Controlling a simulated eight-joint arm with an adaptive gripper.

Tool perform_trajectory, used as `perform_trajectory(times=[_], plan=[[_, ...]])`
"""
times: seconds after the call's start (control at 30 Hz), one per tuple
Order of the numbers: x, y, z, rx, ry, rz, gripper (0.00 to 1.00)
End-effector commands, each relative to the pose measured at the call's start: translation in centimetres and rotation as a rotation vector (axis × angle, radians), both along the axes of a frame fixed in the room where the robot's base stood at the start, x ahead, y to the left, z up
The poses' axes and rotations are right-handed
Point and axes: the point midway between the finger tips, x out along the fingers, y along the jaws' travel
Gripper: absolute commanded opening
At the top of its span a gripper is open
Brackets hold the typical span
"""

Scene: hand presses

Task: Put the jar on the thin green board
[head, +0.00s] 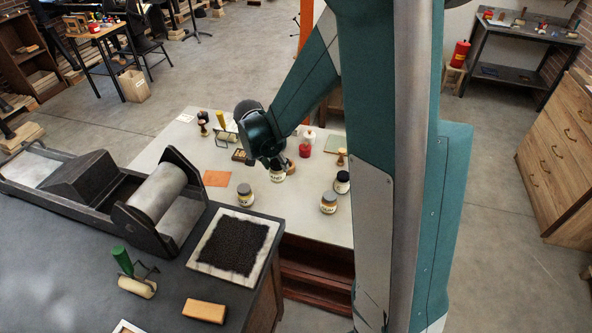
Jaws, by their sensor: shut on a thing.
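My gripper (276,164) is shut on a small jar (278,175) with a pale label. The wrist covers the top of the jar and most of the fingers. The jar is over the middle of the pale table; I cannot tell whether it touches the top. The thin green board (335,144) lies flat at the back right of the table, partly bordered by my arm in this view. It is right of and behind my gripper, and its visible part is bare.
Other jars stand near: a yellow-labelled one (246,195), another (328,203) and a dark-lidded one (342,183). A red container (305,149) and a wooden-knobbed tool (341,158) stand before the board. An orange sheet (216,178) lies left. A press (155,205) fills the near-left bench.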

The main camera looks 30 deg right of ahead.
Motion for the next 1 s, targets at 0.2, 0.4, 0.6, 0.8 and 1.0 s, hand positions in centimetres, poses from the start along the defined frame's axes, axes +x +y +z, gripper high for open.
perform_trajectory(times=[0.2,0.4,0.6,0.8,1.0], plan=[[0.0,-0.1,0.0,0.0,0.0,-0.002,0.18],[-0.6,-1.3,0.0,0.0,0.001,-0.024,0.18],[-2.2,-4.3,0.2,-0.001,0.002,-0.082,0.18],[-4.9,-8.6,0.3,-0.001,0.004,-0.171,0.18],[-8.1,-12.9,0.5,-0.001,0.008,-0.265,0.18]])
